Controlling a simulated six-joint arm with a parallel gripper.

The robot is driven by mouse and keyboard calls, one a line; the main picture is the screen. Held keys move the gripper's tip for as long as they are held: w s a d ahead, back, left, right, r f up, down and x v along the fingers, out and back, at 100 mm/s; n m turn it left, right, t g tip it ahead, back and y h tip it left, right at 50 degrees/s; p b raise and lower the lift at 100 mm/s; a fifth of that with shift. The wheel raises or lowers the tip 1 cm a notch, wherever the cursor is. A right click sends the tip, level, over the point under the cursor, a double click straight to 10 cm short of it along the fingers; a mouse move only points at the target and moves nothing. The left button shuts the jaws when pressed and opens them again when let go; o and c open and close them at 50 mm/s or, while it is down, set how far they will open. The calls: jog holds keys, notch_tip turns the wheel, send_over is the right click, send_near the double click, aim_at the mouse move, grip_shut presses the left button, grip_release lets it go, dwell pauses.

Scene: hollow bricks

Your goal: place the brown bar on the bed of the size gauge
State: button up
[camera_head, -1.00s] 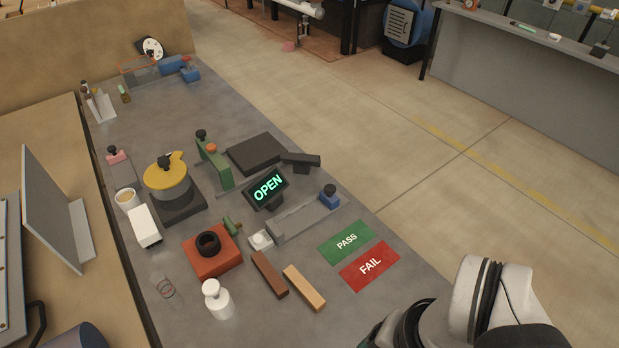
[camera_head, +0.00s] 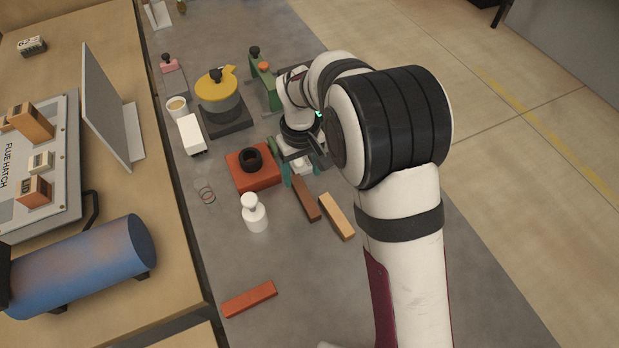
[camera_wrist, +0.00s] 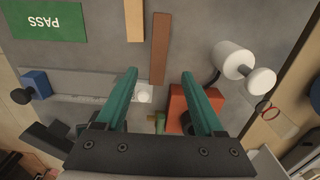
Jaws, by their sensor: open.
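The brown bar (camera_head: 307,202) lies flat on the grey table beside a tan bar (camera_head: 337,216). In the wrist view the brown bar (camera_wrist: 160,45) has its near end between the two teal fingertips in the picture. My gripper (camera_head: 302,173) is open and empty, at the bar's far end in the head view; its height above the bar is hard to tell. The size gauge shows in the wrist view as a long pale bed (camera_wrist: 85,83) with a blue block (camera_wrist: 36,83) at its left end. In the head view my arm hides most of the gauge.
A red block with a black ring (camera_head: 251,159) and a white bottle (camera_head: 254,214) stand left of the bars. An orange-red bar (camera_head: 249,299) lies near the front. The green PASS card (camera_wrist: 50,22) lies beyond the gauge bed. The table front is mostly clear.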

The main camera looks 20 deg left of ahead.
aim_at(305, 195)
jog(key=f, duration=0.8)
jog(key=shift+s+d+f, duration=0.1)
jog(key=shift+d+f, duration=0.05)
jog(key=shift+d, duration=0.2)
grip_shut()
